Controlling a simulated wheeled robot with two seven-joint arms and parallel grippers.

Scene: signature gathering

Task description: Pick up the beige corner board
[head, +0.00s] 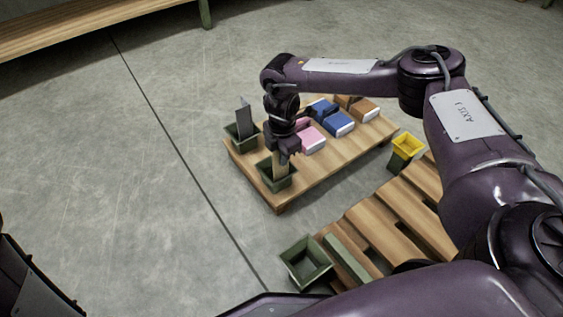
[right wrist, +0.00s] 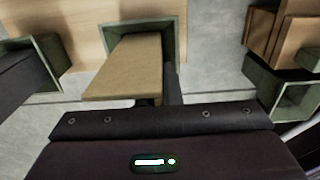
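The beige corner board (head: 281,169) stands upright in a green box (head: 291,181) at the near left corner of the low wooden table. In the right wrist view the board (right wrist: 130,72) rises out of the box (right wrist: 174,45) toward the camera. My right gripper (head: 287,156) points down at the board's top. A dark finger shows beside the board in the wrist view, but the grip itself is hidden, so I cannot tell whether it is closed on the board. My left gripper is out of view.
A grey board (head: 245,118) stands in another green box (head: 232,137) on the table. Pink (head: 312,139) and blue (head: 339,124) items lie behind my gripper. An empty green box (head: 305,262), a slatted wooden pallet (head: 385,225) and a yellow-rimmed bin (head: 405,151) are nearby. Floor at left is clear.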

